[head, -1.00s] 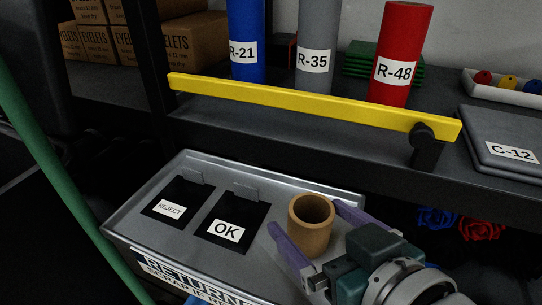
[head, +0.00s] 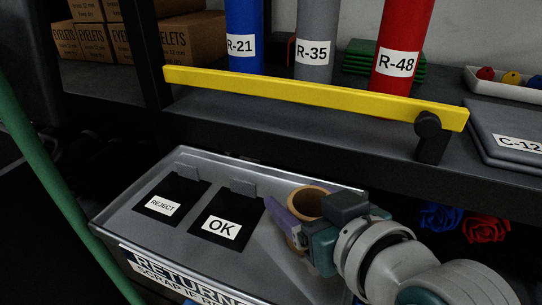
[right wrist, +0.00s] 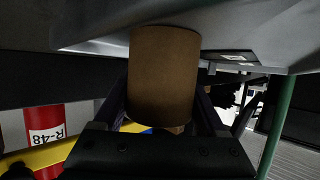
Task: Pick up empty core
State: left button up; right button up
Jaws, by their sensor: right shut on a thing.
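The empty core (head: 307,203) is a brown, hollow cardboard tube, upright at the right part of the grey return tray (head: 130,200). My right gripper (head: 298,224) is shut on it, with a purple finger along its left side in the head view. The other finger is mostly hidden there behind the gripper body. In the right wrist view the core (right wrist: 163,75) fills the space between the two dark fingers. Its end meets the tray's grey surface in that view; I cannot tell whether it touches. My left gripper is not in view.
The tray has two dark openings labelled REJECT (head: 165,207) and OK (head: 220,228), left of the core. A yellow bar (head: 310,98) runs along the shelf edge behind. Blue, grey and red rolls stand on the shelf. A green post (head: 60,190) is at left.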

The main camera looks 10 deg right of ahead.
jog(key=c, duration=0.7)
jog(key=shift+r, duration=0.15)
